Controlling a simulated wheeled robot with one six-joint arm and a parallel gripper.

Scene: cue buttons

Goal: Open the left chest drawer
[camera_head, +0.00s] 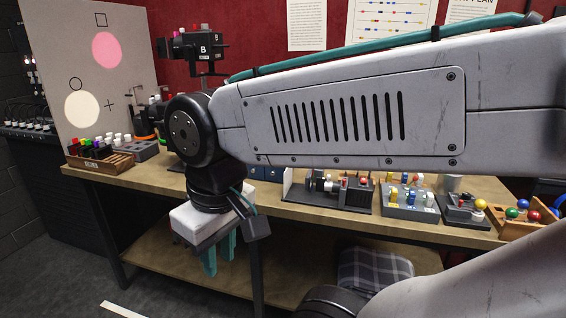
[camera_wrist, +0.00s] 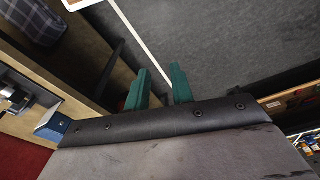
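A low dark blue box with small light spots on its front, possibly the chest (camera_head: 268,174), sits on the workbench, mostly hidden behind my arm. I cannot make out its separate drawers. A blue corner piece at the bench edge shows in the wrist view (camera_wrist: 52,127), perhaps the same chest. My gripper (camera_head: 219,254) points down in front of the bench's front edge, with its teal fingertips below the top and left of the blue box. The fingers are apart and empty, also in the wrist view (camera_wrist: 160,72).
On the wooden bench (camera_head: 330,214) stand a dark fixture (camera_head: 332,195), a grey block with coloured pegs (camera_head: 409,204) and a wooden ball rack (camera_head: 522,217). A peg rack (camera_head: 100,158) is at left. A lower shelf (camera_head: 185,262) holds a checked cushion (camera_head: 375,270). Floor in front is open.

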